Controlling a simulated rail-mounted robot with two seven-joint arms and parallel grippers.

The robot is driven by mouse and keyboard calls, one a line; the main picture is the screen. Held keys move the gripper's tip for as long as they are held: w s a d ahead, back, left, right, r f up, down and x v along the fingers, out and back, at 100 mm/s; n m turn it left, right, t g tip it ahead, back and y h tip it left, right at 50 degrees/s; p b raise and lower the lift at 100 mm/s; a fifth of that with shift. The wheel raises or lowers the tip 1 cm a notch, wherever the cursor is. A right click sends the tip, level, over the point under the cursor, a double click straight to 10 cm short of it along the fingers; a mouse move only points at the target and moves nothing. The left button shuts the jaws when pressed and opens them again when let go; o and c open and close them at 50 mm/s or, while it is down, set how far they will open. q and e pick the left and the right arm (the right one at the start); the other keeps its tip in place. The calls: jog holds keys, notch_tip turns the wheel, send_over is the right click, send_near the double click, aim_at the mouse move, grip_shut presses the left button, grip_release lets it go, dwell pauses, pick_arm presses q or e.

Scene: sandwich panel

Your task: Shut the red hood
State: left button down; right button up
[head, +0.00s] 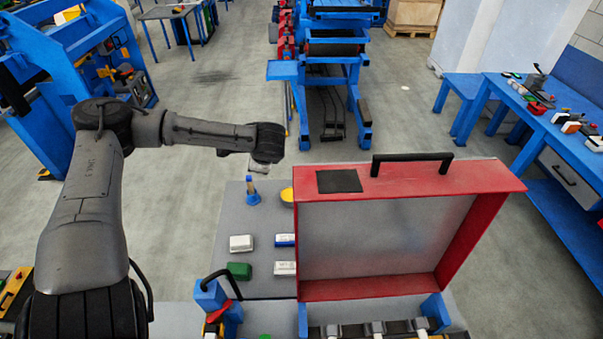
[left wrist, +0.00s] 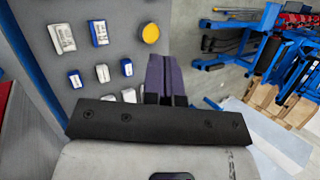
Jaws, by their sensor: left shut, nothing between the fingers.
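The red hood (head: 365,288) stands raised on the right of the grey panel in the head view, with its greyish inner face towards me. A black handle (head: 412,158) and a black square patch (head: 338,181) are on its upper edge. My left arm reaches in from the left and ends left of the hood, above the panel's far edge, apart from the hood. My left gripper (left wrist: 165,78) shows in the left wrist view with its fingers together and nothing between them; in the head view the wrist mostly hides it. My right gripper is not in view.
The grey panel (head: 262,225) carries a blue knob, a yellow button, white blocks and a green block (head: 239,271). A blue part with a black loop (head: 210,295) stands nearer me. Several fittings (head: 377,328) sit below the hood. A blue workbench (head: 560,140) is at right.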

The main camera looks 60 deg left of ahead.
aim_at(302, 169)
pick_arm(q)
jog(key=w+d+r+g+h, duration=0.1)
jog(key=w+d+r+h, duration=0.4)
jog(key=r, duration=0.4)
jog(key=w+d+r+g+h, duration=0.1)
jog(key=w+d+r+h, duration=0.1)
jog(key=d+r+h, duration=0.6)
jog(key=shift+n+y, duration=0.3)
jog(key=shift+y, duration=0.5)
jog(key=s+d+f, duration=0.1)
jog(key=f, duration=0.1)
jog(key=s+d+f+p, duration=0.1)
jog(key=d+f, duration=0.1)
jog(key=s+d+f+p, duration=0.1)
jog(key=f, duration=0.1)
jog(key=shift+d+f, duration=0.2)
jog(key=shift+f, duration=0.05)
jog(key=shift+s+d+f+p, duration=0.1)
jog(key=shift+s+d+p, duration=0.2)
jog(key=shift+d, duration=0.2)
